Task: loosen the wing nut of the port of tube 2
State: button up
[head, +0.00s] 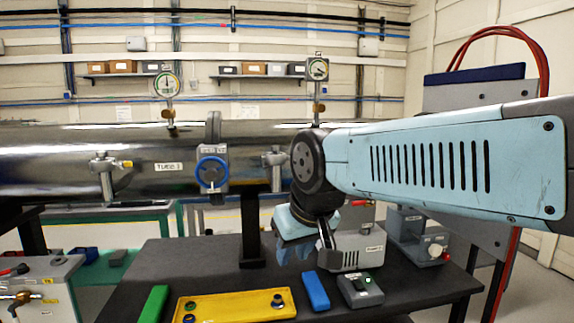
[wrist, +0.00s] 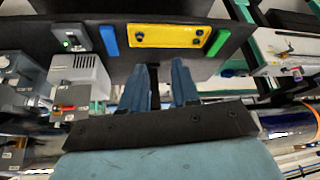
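A long shiny metal tube (head: 60,160) runs across the head view, with a small label whose number I cannot read surely. A port fitting with a yellow tip (head: 103,165) sits on its left part. A second port fitting (head: 274,166) sits right of the blue handwheel valve (head: 212,172), close to my arm. I cannot tell which port belongs to tube 2, and no wing nut shows clearly. My gripper (head: 292,249) hangs below the tube, above the dark table. In the wrist view my gripper (wrist: 165,75) has its two blue fingers apart, with nothing between them.
The dark table (head: 150,262) bears a yellow tray (head: 235,305) with small round parts, a green block (head: 154,304), a blue block (head: 316,291) and grey boxes (head: 358,250) at right. Two dial gauges (head: 165,85) (head: 317,69) stand on the tube. My arm covers the tube's right part.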

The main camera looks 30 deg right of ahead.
jog(key=w+d+t, duration=0.2)
jog(key=w, duration=0.3)
jog(key=n+t+y, duration=0.1)
jog(key=n+t, duration=1.1)
jog(key=t, duration=0.1)
send_near(293, 159)
jog(key=x, duration=0.7)
jog(key=shift+w+d+f, duration=0.2)
jog(key=shift+w+d, duration=0.15)
jog(key=shift+w, duration=0.05)
grip_shut()
